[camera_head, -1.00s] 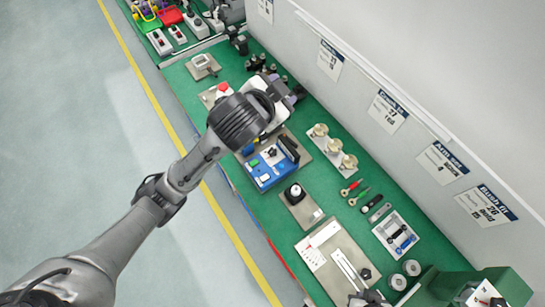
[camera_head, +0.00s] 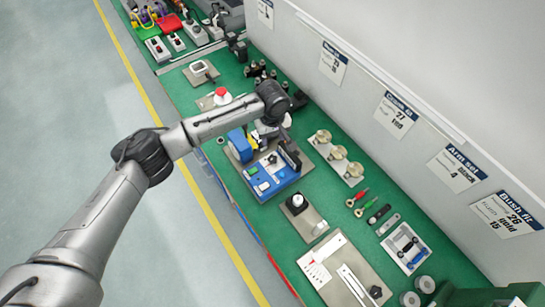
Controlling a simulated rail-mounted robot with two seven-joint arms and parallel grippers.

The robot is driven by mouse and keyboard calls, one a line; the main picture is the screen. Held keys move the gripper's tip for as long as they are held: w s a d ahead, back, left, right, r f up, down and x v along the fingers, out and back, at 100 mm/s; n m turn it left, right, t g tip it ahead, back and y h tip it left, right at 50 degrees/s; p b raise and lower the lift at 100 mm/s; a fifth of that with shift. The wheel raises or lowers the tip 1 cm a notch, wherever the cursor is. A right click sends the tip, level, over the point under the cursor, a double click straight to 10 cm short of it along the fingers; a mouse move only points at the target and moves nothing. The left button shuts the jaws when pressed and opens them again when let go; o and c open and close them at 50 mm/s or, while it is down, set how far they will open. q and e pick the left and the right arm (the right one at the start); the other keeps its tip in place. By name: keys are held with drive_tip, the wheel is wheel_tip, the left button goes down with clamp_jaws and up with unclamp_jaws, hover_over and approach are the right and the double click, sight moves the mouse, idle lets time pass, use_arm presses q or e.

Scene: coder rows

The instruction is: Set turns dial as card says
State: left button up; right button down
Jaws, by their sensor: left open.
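Another dark knob (camera_head: 375,292) sits on the larger grey plate at the bottom. Printed cards hang on the wall: one reads 27 and red (camera_head: 396,116), one 4 and black (camera_head: 455,168), one 26, gold and 15 (camera_head: 506,214). My left gripper (camera_head: 267,138) is open above the back of the blue fixture, its fingertips partly hidden by its wrist.
The blue fixture (camera_head: 270,178) stands on the green bench.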

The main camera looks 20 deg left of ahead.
sight(272, 158)
use_arm(q)
wheel_tip(272, 158, down, 12)
drive_tip(key=n+b, duration=0.1)
drive_tip(key=n, duration=0.2)
drive_tip(key=shift+b, duration=0.4)
drive_tip(key=shift+f, duration=0.95)
